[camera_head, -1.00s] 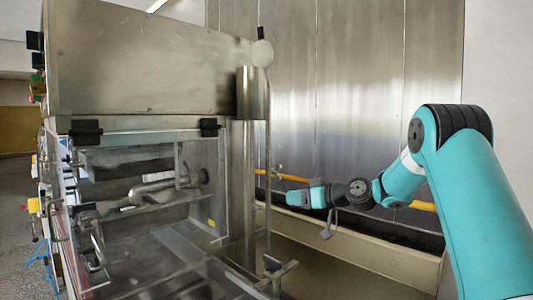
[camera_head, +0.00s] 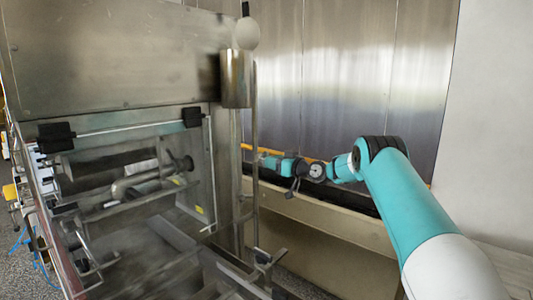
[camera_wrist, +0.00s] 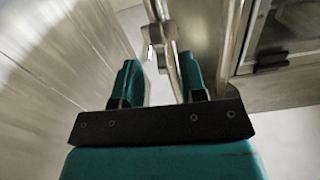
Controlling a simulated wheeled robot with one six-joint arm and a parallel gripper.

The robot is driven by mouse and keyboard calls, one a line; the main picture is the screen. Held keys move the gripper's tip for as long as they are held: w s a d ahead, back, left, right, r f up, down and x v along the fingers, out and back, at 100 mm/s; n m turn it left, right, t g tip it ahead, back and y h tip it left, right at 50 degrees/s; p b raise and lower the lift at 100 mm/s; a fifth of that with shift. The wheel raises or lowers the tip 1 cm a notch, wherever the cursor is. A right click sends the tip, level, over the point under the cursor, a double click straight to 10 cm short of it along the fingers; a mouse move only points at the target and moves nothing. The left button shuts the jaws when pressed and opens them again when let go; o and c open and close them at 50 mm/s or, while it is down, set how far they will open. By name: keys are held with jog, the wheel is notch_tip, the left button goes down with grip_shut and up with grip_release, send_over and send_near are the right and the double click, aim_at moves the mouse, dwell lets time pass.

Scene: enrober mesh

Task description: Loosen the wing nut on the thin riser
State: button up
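The thin riser (camera_head: 255,200) is a slim upright metal rod beside the thick column, seen in the head view. In the wrist view the thin riser (camera_wrist: 172,65) runs between my finger pads, closer to the right one. A metal fitting (camera_wrist: 158,42), apparently the clamp with the wing nut, sits on the rod just beyond the fingertips; the nut's wings are not clear. My gripper (camera_wrist: 158,72) is open, with two teal fingers apart. In the head view my gripper (camera_head: 268,159) reaches the riser from the right; the wing nut cannot be made out there.
The thick column (camera_wrist: 230,40) stands close on the right in the wrist view. The steel machine (camera_head: 110,60) with its clear guard fills the left. A metal wall (camera_head: 350,80) stands behind. A lower clamp (camera_head: 265,258) sticks out near the riser's foot. A beige ledge (camera_head: 330,220) runs behind.

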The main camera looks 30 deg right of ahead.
jog(key=shift+p+x, duration=0.55)
jog(key=shift+x, duration=1.35)
grip_shut()
jog(key=shift+f+b, duration=0.15)
jog(key=shift+b, duration=0.25)
